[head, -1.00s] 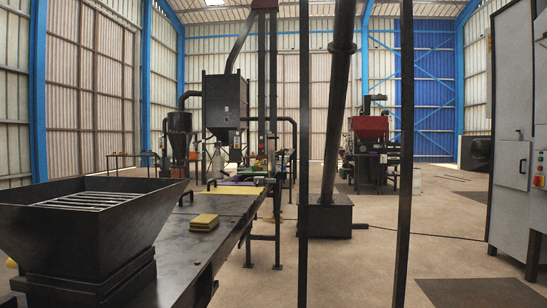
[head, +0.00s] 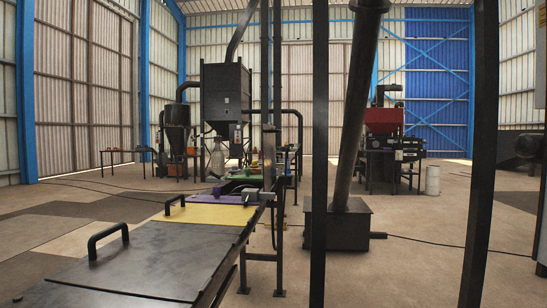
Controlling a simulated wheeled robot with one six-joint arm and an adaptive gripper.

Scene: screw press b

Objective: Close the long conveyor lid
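A long dark conveyor table (head: 140,262) runs from the bottom left away toward the middle in the head view. Its near top is a flat dark panel, with a black arched handle (head: 108,240) on its far left part. A second black handle (head: 175,204) stands farther along, by a yellow panel (head: 212,214). I cannot tell which panel is the long lid, nor whether it is fully shut. Purple (head: 212,199) and green (head: 238,187) surfaces lie beyond the yellow one. My gripper is not in view.
Two dark upright posts (head: 319,150) (head: 483,150) stand close in front of me. A slanted dark pipe rises from a black floor box (head: 338,225) right of the conveyor. A red-topped machine (head: 384,122) stands farther back. Open floor lies at right and left.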

